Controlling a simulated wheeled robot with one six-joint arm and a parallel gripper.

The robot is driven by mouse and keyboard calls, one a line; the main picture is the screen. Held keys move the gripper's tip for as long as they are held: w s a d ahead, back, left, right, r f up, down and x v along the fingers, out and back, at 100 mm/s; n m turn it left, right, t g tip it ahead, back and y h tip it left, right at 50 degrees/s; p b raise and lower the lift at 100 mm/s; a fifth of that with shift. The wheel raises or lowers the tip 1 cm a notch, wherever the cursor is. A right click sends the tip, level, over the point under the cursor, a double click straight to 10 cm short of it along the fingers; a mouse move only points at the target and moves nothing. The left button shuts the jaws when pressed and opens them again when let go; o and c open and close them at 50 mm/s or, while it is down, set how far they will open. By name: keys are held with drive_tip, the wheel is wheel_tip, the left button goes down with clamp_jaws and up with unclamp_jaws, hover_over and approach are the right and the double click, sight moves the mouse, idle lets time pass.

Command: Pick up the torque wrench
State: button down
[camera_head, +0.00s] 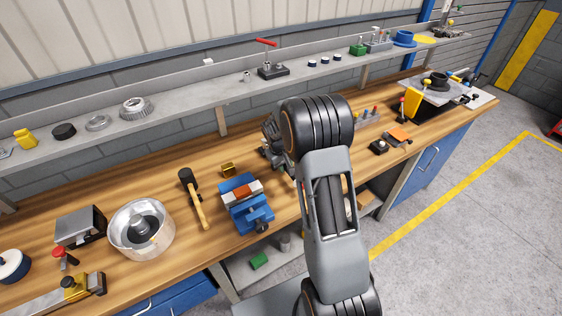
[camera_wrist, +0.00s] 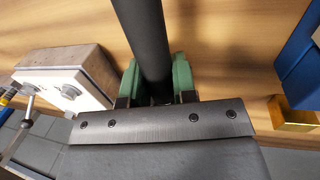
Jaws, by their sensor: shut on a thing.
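My gripper (camera_wrist: 156,82) shows at the centre of the wrist view. Its two green finger pads are shut on a thick dark bar, which seems to be the torque wrench (camera_wrist: 143,32). The bar runs from between the pads up past the top edge of the picture. Its far end is out of view and its other end is hidden behind the gripper body. In the head view my arm covers most of the gripper and I cannot make out the wrench there.
A blue vise (camera_head: 240,192) and a brass block (camera_head: 228,169) stand left of my arm on the wooden bench. A mallet (camera_head: 189,183) and a round metal housing (camera_head: 115,222) lie farther left. A grey-and-white box (camera_wrist: 62,82) is close left of my gripper.

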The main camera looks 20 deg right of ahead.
drive_tip(key=shift+w+r, duration=0.1)
drive_tip(key=shift+r, duration=0.55)
drive_tip(key=s+r, duration=0.1)
drive_tip(key=r, duration=0.1)
drive_tip(key=s+r+b, duration=0.1)
drive_tip(key=s+r, duration=0.1)
drive_tip(key=s+r+b, duration=0.1)
drive_tip(key=r, duration=0.2)
drive_tip(key=shift+s+a, duration=0.15)
drive_tip(key=shift+a, duration=0.15)
drive_tip(key=s+a+r+b, duration=0.1)
drive_tip(key=s+r, duration=0.3)
drive_tip(key=s, duration=0.5)
drive_tip(key=shift+s+a+r+b, duration=0.2)
drive_tip(key=shift+s+r+b, duration=0.15)
drive_tip(key=shift+b, duration=0.25)
drive_tip(key=shift+a, duration=0.1)
